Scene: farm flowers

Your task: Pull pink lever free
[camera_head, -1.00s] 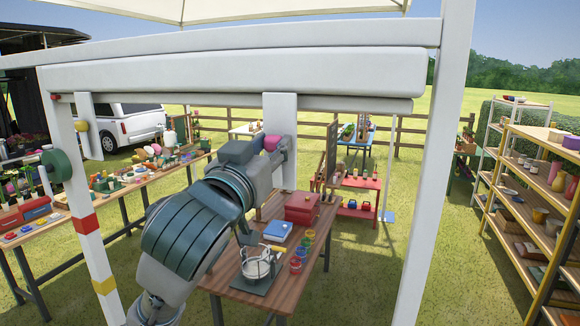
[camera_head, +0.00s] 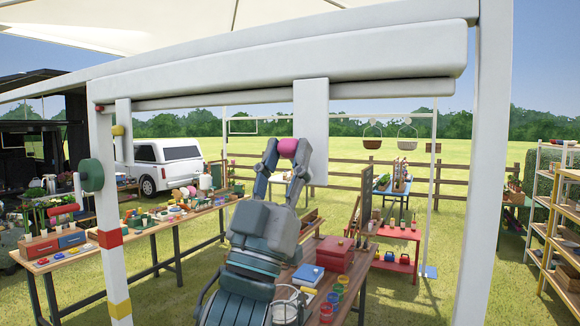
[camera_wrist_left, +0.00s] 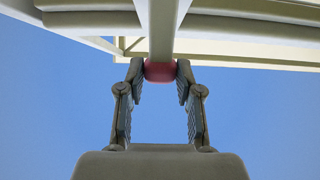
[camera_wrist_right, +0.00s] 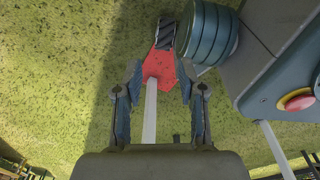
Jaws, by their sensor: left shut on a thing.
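The pink lever (camera_head: 288,147) has a round pink knob beside a white panel (camera_head: 311,130) that hangs from the white beam. My left gripper (camera_head: 287,150) reaches up from below and is shut on the knob. In the left wrist view, the pink lever (camera_wrist_left: 160,71) sits between the fingertips, with a pale bar in front of part of it. My right gripper (camera_wrist_right: 158,78) shows only in its wrist view. Its fingers are spread, and no held object shows between them.
A thick white beam (camera_head: 290,65) crosses above my left gripper between two posts. A green wheel (camera_head: 91,175) is on the striped left post. A yellow knob (camera_head: 117,131) sits near the beam's left end. A wooden table with a red box (camera_head: 335,254) is below.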

